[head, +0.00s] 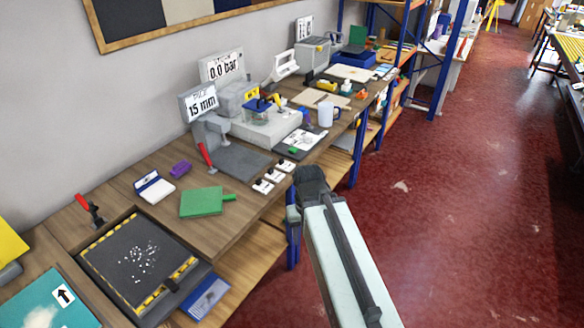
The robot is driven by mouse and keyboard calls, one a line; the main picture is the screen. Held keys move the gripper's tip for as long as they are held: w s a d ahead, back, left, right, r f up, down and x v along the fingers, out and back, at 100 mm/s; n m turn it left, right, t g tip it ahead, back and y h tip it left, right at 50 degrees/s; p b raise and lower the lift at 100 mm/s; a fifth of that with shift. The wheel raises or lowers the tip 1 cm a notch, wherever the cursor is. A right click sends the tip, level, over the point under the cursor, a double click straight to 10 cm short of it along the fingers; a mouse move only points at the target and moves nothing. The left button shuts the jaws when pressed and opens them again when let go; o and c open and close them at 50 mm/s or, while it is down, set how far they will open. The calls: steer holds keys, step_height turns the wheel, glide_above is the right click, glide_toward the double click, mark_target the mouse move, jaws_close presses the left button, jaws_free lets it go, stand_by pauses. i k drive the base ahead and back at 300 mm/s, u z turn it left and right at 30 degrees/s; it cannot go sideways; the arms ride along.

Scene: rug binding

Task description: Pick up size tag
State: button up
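No thing here can be read for certain as the size tag. Several small white pieces with dark marks (274,176) lie in a row at the front edge of the wooden workbench (232,226); their print is too small to read. A blue-and-white piece (153,187) lies farther left, beside a purple block (181,168). My arm reaches up from the bottom, and its dark end, my gripper (309,182), is over the bench's front edge, right of the white pieces. Its fingers cannot be made out, and nothing held is visible.
A green board with a handle (203,202) lies on the bench. A dark tray with yellow-black edges (115,297) holds white bits, with a red-handled clamp (91,210) behind. A "15 mm" display (201,103) and a white mug (328,114) stand farther back. Red floor (440,220) is open at right.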

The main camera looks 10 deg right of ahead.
mark_target(273, 175)
steer(key=u, duration=4.1)
steer(key=k, duration=1.45)
steer(key=z, duration=1.55)
steer(key=i, duration=0.8)
